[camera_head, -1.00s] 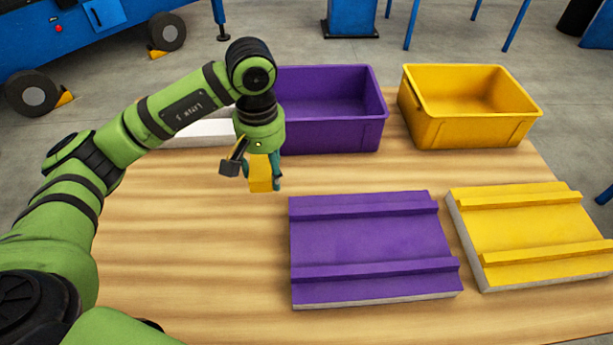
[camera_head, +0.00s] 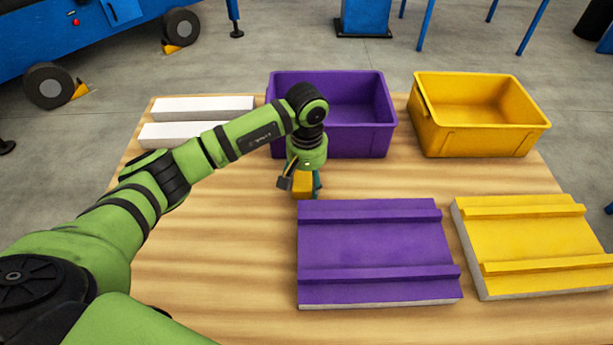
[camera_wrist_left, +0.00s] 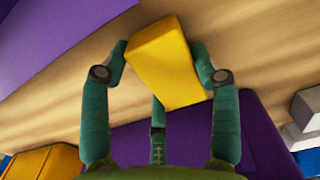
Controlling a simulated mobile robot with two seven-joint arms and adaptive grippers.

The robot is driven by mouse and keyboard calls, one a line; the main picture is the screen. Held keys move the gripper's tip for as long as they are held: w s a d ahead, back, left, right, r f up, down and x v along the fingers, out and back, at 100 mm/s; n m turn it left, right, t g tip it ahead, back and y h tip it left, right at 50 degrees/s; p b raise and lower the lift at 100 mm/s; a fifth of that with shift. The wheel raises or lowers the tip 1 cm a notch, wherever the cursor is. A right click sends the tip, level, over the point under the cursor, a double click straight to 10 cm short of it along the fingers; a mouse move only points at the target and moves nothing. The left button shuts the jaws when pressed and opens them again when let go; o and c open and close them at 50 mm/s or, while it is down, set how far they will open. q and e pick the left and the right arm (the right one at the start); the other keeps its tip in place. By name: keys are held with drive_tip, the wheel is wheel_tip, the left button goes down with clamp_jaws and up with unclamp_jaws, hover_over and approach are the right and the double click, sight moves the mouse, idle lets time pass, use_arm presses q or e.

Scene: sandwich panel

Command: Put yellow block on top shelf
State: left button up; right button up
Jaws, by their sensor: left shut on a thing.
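My left gripper (camera_head: 302,185) is shut on the yellow block (camera_head: 303,182), above the table in front of the purple bin. In the left wrist view the yellow block (camera_wrist_left: 165,62) sits tilted between the teal fingers of the gripper (camera_wrist_left: 160,70). A purple panel (camera_head: 375,245) with two raised ridges lies on the table, just to the right of and nearer than the gripper. A yellow panel (camera_head: 530,237) with two ridges lies at the right. No standing shelf shows. My right gripper is not in view.
A purple bin (camera_head: 375,140) stands behind the gripper, and a yellow bin (camera_head: 475,140) stands to its right. Two white bars (camera_head: 205,108) lie at the back left of the wooden table (camera_head: 230,285). The table's front left area is clear.

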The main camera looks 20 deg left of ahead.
use_arm(q)
drive_tip(key=shift+f, duration=0.15)
drive_tip(key=o, duration=1.2)
